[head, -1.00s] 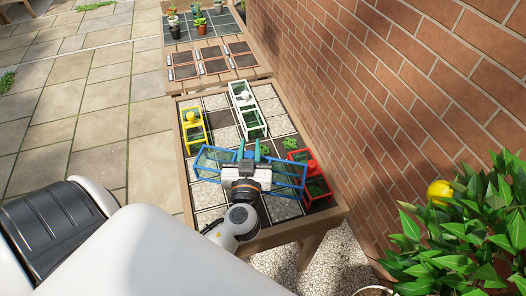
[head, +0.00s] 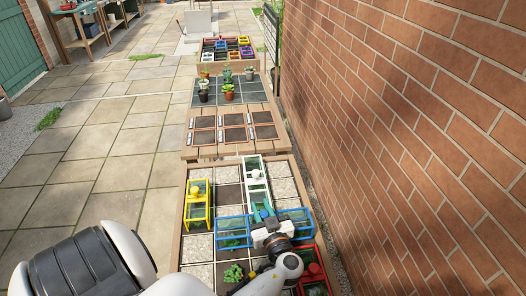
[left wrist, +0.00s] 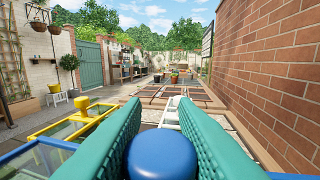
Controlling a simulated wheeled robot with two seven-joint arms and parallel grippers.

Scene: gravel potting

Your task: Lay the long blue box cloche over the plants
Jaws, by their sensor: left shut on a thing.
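My left gripper (head: 263,213), with teal fingers, is shut on the round blue knob (left wrist: 158,154) of the long blue box cloche (head: 233,230). The cloche lies crosswise over the gridded planting table (head: 199,247), its middle partly hidden by my gripper. I cannot tell whether it touches the table. A leafy green plant (head: 233,273) stands uncovered on the near side of the cloche. Green shows through the cloche's left part, but I cannot tell whether it is a plant or tinted glass. My right gripper is not in view.
A yellow cloche (head: 197,203) stands close to the blue one's left end. A white cloche (head: 255,177) is beyond it, and a red cloche (head: 312,272) is at the near right. Potted plants (head: 228,90) stand farther back. A brick wall (head: 400,130) runs along the right.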

